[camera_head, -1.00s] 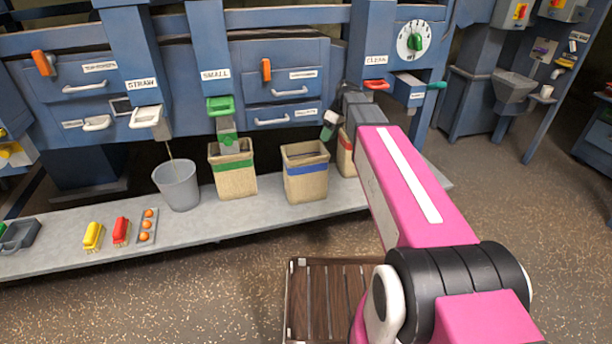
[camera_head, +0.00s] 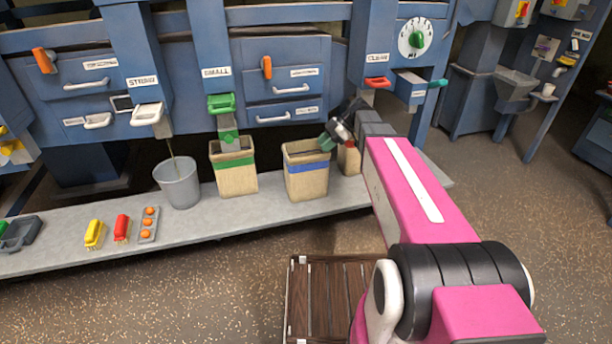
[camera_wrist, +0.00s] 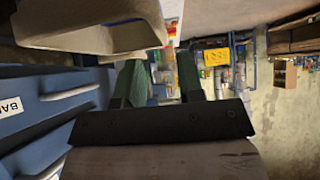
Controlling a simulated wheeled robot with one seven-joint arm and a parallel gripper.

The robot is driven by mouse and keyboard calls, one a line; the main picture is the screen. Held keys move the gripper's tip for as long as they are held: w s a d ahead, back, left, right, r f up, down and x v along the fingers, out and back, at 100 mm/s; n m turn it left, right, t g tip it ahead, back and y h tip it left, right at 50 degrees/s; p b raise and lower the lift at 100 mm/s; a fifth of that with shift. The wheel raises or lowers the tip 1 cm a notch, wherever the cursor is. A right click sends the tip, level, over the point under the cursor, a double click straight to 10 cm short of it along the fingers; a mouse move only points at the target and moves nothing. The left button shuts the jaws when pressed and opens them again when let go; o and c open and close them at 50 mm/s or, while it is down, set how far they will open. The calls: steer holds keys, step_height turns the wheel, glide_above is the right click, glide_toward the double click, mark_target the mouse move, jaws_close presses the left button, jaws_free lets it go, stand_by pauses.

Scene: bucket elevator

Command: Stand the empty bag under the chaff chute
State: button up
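A tan open-topped bag with a blue band (camera_head: 307,180) stands upright on the grey ledge. It looks empty, though its bottom is hidden. My gripper (camera_head: 327,141) is at the right side of its rim, pointing left and down; I cannot tell whether it touches. In the wrist view my gripper's two dark green fingers (camera_wrist: 154,82) are apart, with background between them. A tan, rounded rim shows there at upper left (camera_wrist: 90,35); I cannot tell what it belongs to. No chute label legibly reads chaff. The spouts are labelled something like straw (camera_head: 147,114), small (camera_head: 221,104) and clean (camera_head: 377,83).
A green-banded bag (camera_head: 236,178) stands under the green spout. A red-banded bag (camera_head: 348,162) is partly hidden behind my arm. A grey bucket (camera_head: 180,186), brushes (camera_head: 122,228) and a tray of orange balls (camera_head: 148,224) lie left on the ledge. A slatted wooden platform (camera_head: 332,295) is in front.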

mark_target(307, 166)
steer(key=x, duration=0.6)
steer(key=shift+s+a+f, duration=0.1)
steer(key=shift+f, duration=0.2)
jaws_close()
